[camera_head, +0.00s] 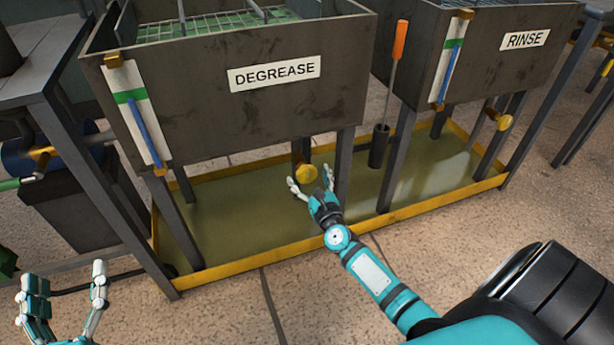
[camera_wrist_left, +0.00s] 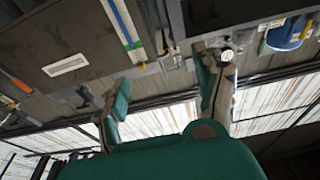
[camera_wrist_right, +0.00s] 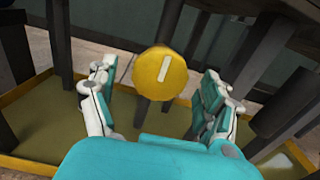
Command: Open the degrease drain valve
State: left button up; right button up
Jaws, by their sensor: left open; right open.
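The degrease tank (camera_head: 240,85) is a dark box on legs with a white DEGREASE label. Its drain valve has a round yellow knob (camera_head: 306,172) under the tank's bottom edge. In the right wrist view the yellow knob (camera_wrist_right: 160,73) shows a white bar mark, tilted slightly from upright. My right gripper (camera_head: 311,180) is open, its fingers on either side of and just short of the knob; no contact is visible. My left gripper (camera_head: 68,283) is open and empty at the lower left, far from the valve. It also shows open in the left wrist view (camera_wrist_left: 165,95).
A yellow-rimmed drip tray (camera_head: 230,275) with greenish liquid lies below the tanks. A rinse tank (camera_head: 480,70) with its own yellow knob (camera_head: 504,122) stands at the right. Tank legs (camera_head: 344,165) stand close to my right gripper. An orange-handled tool (camera_head: 399,42) stands in a dark holder (camera_head: 379,148).

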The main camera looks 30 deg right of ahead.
jog(key=shift+x, duration=0.8)
jog(key=shift+c, duration=0.4)
jog(key=c, duration=1.1)
